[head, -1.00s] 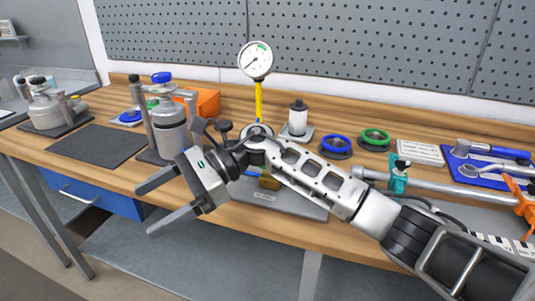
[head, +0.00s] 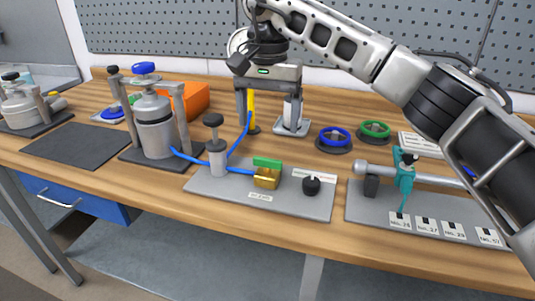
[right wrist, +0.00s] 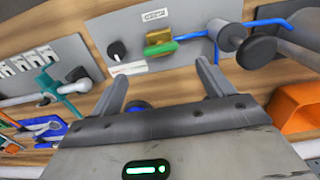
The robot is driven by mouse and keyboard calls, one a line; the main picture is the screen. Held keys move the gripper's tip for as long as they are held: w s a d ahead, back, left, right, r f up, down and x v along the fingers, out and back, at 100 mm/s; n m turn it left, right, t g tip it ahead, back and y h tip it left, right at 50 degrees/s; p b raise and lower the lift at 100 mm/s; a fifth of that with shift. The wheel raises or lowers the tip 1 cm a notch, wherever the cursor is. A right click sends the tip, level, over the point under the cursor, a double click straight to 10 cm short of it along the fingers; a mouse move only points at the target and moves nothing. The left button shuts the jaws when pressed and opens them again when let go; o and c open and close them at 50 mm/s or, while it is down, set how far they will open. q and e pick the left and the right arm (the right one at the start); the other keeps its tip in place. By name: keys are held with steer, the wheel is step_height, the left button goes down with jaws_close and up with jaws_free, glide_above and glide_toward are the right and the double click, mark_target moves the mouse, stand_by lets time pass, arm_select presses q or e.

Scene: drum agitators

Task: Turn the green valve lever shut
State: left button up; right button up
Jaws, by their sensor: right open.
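The green valve lever (head: 267,163) sits on top of a brass valve body (head: 266,181) on a grey plate (head: 225,192). It also shows in the right wrist view (right wrist: 162,50), lying along the brass body, just beyond the fingertips. My right gripper (head: 268,116) is open and empty, its fingers pointing down, above and behind the valve in the head view. In the right wrist view, the gripper's two fingers (right wrist: 163,72) stand wide apart on either side of the lever's line, apart from it. My left gripper is not in view.
A blue hose (head: 240,137) joins a pump-like cylinder (head: 216,150) left of the valve. A black knob (head: 311,185) stands to its right. A metal drum (head: 155,125) in a frame stands left, and a teal clamp (head: 405,177) right. The dark mat (head: 75,146) is bare.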

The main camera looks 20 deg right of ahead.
mark_target(268, 159)
step_height(268, 159, down, 9)
steer(key=shift+r, duration=0.15)
steer(key=c, duration=1)
